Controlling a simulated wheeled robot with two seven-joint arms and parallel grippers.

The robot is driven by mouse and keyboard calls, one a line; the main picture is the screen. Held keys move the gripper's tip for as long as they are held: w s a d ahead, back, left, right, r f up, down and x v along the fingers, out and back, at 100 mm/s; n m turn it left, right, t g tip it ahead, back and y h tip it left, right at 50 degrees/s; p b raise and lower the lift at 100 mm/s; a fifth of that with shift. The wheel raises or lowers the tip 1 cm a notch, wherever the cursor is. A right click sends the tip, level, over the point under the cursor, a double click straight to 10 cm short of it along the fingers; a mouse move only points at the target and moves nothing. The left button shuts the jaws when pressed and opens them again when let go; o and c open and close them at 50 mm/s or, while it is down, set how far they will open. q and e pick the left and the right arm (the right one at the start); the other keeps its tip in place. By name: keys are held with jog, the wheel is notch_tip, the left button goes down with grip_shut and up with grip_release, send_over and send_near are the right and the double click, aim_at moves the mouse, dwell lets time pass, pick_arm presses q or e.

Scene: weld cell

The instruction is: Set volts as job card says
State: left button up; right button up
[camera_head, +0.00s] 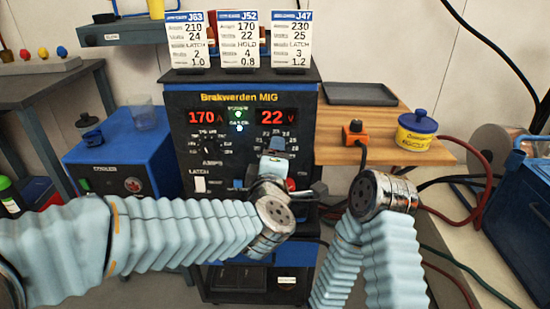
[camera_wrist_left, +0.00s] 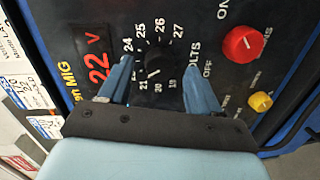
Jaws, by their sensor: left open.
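The welder (camera_head: 240,98), marked Brakwerden MIG, shows 170 A and 22 V in red. Its volts knob (camera_wrist_left: 156,64) sits in a ring of numbers from 19 to 27 in the left wrist view. My left gripper (camera_head: 278,147) is at the volts dial and hides the knob in the head view. In the wrist view the open fingers (camera_wrist_left: 160,68) stand on either side of the knob, apparently with gaps. Job cards J63 (camera_head: 187,40), J52 (camera_head: 238,40) and J47 (camera_head: 291,40) stand on top; their second lines read 24, 22 and 25. My right gripper's fingers are not visible.
A red knob (camera_wrist_left: 243,44) and a yellow knob (camera_wrist_left: 261,101) are beside the dial. A blue cooler (camera_head: 122,150) stands at left.

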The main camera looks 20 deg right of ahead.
pick_arm(q)
jog(key=v, duration=1.3)
jog(key=shift+b, duration=0.3)
jog(key=shift+d, duration=0.1)
jog(key=w+a+f+m+g+y, duration=0.1)
jog(key=w+a+f+m+g, duration=0.2)
jog(key=f, duration=0.7)
jog(key=w+a+f+m+g, duration=0.2)
jog(key=w+a+f, duration=0.15)
jog(key=f, duration=0.65)
jog(key=w+a+f+m+g+y, duration=0.1)
jog(key=w+a+f+m+g, duration=0.3)
jog(key=f, duration=0.7)
jog(key=s+a+f+g, duration=0.3)
jog(key=s+a+f, duration=0.2)
jog(key=s+f, duration=0.4)
jog(key=s+a+f+m+g+p, duration=0.1)
jog(key=s+a+f+g, duration=0.2)
jog(key=s+a+f, duration=0.3)
jog(key=s+f, duration=0.3)
jog(key=f, duration=0.1)
jog(key=shift+a+f+m, duration=0.15)
jog(key=shift+f+m, duration=0.15)
jog(key=shift+f, duration=0.05)
